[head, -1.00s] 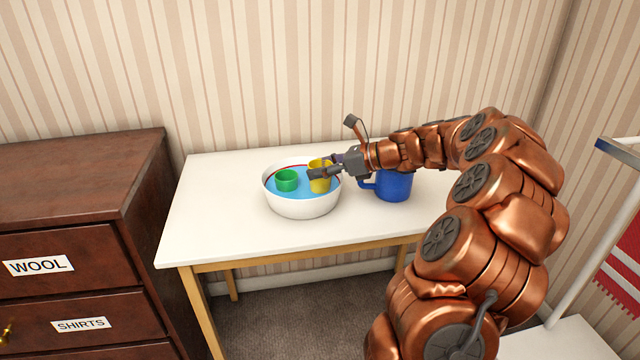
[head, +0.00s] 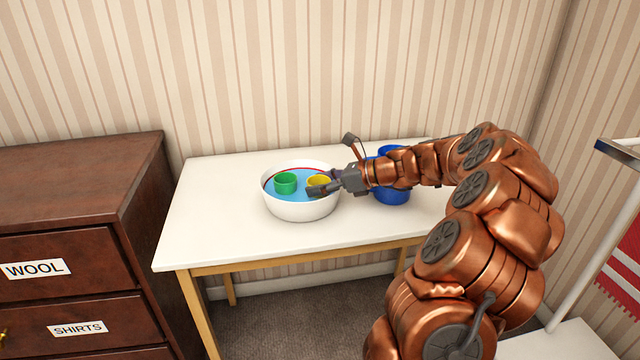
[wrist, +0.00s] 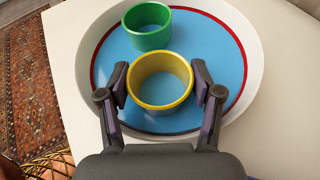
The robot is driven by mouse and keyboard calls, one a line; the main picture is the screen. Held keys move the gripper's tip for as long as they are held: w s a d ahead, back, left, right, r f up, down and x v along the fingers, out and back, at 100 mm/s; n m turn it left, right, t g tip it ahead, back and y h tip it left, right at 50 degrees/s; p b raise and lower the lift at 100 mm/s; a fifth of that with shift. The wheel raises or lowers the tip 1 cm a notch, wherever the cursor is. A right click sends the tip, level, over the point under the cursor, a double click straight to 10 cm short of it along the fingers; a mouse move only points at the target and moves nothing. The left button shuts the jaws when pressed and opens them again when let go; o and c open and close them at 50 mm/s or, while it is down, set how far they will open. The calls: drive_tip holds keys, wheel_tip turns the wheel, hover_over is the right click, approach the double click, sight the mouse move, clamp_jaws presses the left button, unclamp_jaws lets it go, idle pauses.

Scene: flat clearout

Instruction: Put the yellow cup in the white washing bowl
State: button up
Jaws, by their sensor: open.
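The yellow cup (wrist: 160,105) stands upright inside the white washing bowl (wrist: 252,52), on its blue floor. It also shows in the head view (head: 318,180), partly hidden by my gripper (head: 325,188). In the wrist view my gripper (wrist: 159,85) is open, with one finger on each side of the cup and narrow gaps showing beside it. The bowl also shows in the head view (head: 300,210) on the white table.
A green cup (head: 286,183) stands in the bowl, left of the yellow cup. A blue mug (head: 393,195) stands on the white table (head: 230,235), right of the bowl and partly behind my arm. A brown chest of drawers (head: 80,180) stands left of the table.

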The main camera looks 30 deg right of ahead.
drive_tip(key=shift+r, duration=0.1)
drive_tip(key=p+v, duration=0.2)
drive_tip(key=v, duration=1)
drive_tip(key=s+a+f+n+g, duration=0.1)
drive_tip(key=s+a+n+g, duration=0.15)
drive_tip(key=a+n, duration=0.45)
drive_tip(key=s+a+f+n+g, duration=0.1)
drive_tip(key=s+a+n+g, duration=0.2)
drive_tip(key=a, duration=0.9)
drive_tip(key=s+a+f+n+g, duration=0.1)
drive_tip(key=a+n+g, duration=0.3)
drive_tip(key=a, duration=0.5)
drive_tip(key=s+a+f+n+g+h, duration=0.35)
drive_tip(key=s+a+n, duration=0.3)
drive_tip(key=s, duration=0.25)
drive_tip(key=s+d+f+n+h, duration=0.1)
drive_tip(key=s+n+h, duration=0.1)
drive_tip(key=s+n, duration=0.2)
drive_tip(key=s+d+f+n+h, duration=0.2)
drive_tip(key=s+n+h, duration=0.1)
drive_tip(key=s, duration=0.5)
drive_tip(key=shift+d+f+n, duration=0.25)
drive_tip(key=shift+d+n, duration=0.05)
drive_tip(key=shift+n, duration=0.45)
wheel_tip(320, 180, up, 24)
drive_tip(key=s+p, duration=0.1)
drive_tip(key=p, duration=2.1)
drive_tip(key=shift+s+p, duration=0.3)
drive_tip(key=shift+p, duration=0.05)
